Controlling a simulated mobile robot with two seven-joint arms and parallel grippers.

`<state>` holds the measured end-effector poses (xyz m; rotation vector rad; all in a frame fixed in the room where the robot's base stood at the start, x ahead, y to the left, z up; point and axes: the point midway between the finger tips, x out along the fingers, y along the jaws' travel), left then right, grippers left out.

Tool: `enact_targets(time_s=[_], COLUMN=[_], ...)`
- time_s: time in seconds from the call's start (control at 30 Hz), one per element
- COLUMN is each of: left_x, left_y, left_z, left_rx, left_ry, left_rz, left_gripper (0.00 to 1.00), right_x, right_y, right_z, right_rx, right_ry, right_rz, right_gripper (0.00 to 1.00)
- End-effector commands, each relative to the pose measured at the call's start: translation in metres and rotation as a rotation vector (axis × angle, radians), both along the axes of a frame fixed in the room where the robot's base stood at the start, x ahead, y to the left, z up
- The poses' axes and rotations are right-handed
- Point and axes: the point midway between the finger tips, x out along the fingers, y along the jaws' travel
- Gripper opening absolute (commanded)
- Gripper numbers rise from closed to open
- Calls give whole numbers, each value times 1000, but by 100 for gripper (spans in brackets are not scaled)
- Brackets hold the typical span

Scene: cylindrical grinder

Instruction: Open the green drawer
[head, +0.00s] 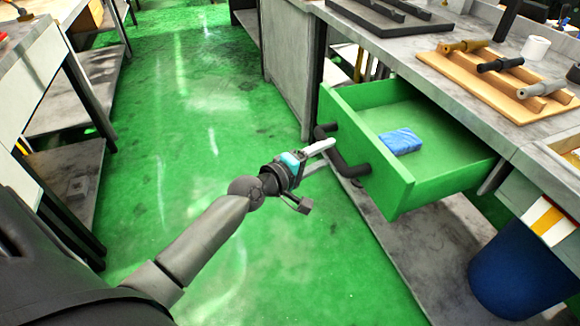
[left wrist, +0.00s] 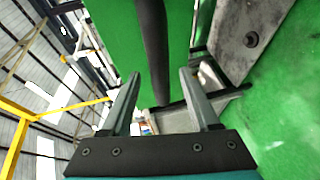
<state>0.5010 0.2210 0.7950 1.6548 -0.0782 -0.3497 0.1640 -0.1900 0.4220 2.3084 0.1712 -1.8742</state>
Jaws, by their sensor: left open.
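The green drawer (head: 385,172) is pulled out from under the grey workbench, and its inside shows. A blue packet (head: 400,141) lies in it. A thick black bar handle (head: 342,152) is fixed to its front. My left gripper (head: 327,155) is open, with its fingertips close to the handle. In the left wrist view the handle (left wrist: 153,45) runs between the two open fingers (left wrist: 158,88), against the green drawer front (left wrist: 112,35). I cannot tell whether the fingers touch it. My right gripper is not in view.
The workbench top (head: 440,55) carries a wooden rack (head: 500,80) with several tools. A dark blue bin (head: 525,265) stands below, right of the drawer. Another bench with shelves (head: 75,90) is on the left. The green floor (head: 200,110) between them is clear.

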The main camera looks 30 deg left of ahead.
Motion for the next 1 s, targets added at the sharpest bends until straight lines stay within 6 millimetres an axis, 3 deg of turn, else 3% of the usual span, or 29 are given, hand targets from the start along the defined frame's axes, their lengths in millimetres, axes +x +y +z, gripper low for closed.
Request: enact_targets(time_s=[0.6,1.0], left_x=[-94,-115], left_y=[25,31], left_z=[17,22], left_rx=[3,1], left_ry=[4,1], left_rz=[-2,-1], left_gripper=[62,62], right_x=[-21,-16], right_y=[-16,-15], right_z=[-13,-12], right_rx=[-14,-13], right_ry=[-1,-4], right_rz=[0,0], right_gripper=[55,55])
